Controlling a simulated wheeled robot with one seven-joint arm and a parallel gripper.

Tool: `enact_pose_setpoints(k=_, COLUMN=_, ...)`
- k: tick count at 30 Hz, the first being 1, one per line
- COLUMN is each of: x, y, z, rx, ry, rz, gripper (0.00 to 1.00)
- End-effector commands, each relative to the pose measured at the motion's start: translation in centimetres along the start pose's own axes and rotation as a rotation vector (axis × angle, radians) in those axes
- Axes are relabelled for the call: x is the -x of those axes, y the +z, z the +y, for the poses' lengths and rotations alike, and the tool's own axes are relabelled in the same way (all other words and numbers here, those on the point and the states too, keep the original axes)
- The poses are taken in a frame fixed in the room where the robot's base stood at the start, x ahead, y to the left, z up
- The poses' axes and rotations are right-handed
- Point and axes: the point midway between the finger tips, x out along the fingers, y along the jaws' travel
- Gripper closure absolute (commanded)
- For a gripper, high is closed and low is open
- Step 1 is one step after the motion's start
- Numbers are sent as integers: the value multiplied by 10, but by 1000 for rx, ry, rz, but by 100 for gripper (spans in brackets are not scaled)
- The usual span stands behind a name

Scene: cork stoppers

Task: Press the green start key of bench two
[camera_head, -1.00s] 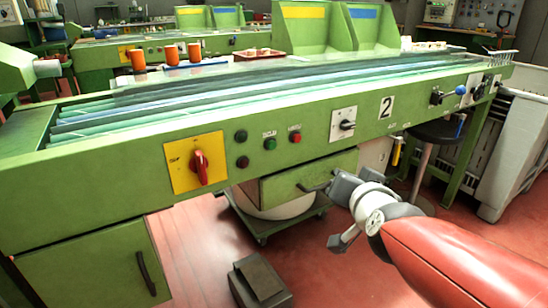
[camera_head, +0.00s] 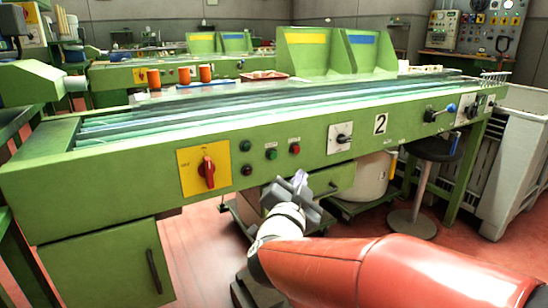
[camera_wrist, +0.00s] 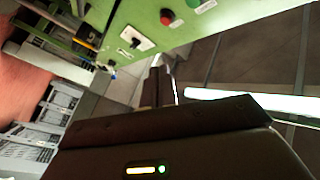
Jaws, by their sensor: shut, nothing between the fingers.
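The green start key (camera_head: 271,154) is a small round button on that front, between dark buttons (camera_head: 246,146) and a red button (camera_head: 295,149). The green key also shows at the top edge of the wrist view (camera_wrist: 206,5), next to the red button (camera_wrist: 167,17). My gripper (camera_head: 300,179) is shut and empty, in front of the bench and a little below and right of the green key, apparently apart from it. In the wrist view its dark fingers (camera_wrist: 160,86) point towards the bench front.
A yellow plate with a red rotary switch (camera_head: 207,172) is left of the buttons. A switch plate (camera_head: 340,138) is to their right. A drawer (camera_head: 335,186) is under the bench behind my gripper. A stool (camera_head: 434,150) and pale crate (camera_head: 510,165) stand at right.

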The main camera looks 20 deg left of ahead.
Motion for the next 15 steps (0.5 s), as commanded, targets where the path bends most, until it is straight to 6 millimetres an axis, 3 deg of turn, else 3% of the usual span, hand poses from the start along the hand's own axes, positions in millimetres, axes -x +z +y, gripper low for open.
enact_pose_setpoints(k=7, x=-9, y=5, z=-7, rx=1, ry=0, rz=-1, gripper=100)
enact_pose_setpoints(k=15, x=-36, y=23, z=-27, rx=2, ry=0, rz=-1, gripper=100)
